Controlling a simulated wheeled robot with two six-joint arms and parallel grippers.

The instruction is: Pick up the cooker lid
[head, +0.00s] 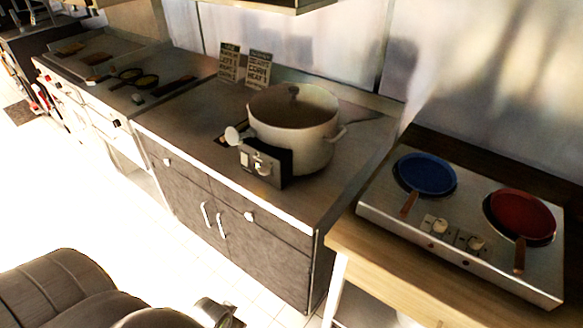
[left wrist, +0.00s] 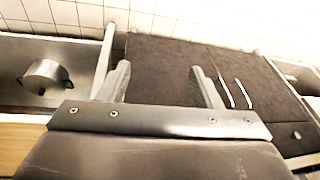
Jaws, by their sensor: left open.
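The cooker is a large cream pot (head: 290,150) on the grey counter in the head view. Part of my left arm shows at the bottom left of the head view. My right gripper is not in view.
A dark control box (head: 265,162) is at the pot's front. Two printed signs (head: 258,70) stand behind it. A two-plate hob (head: 470,225) at the right carries a blue pan (head: 427,174) and a red pan (head: 522,216). The floor before the cabinet (head: 235,205) is clear.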

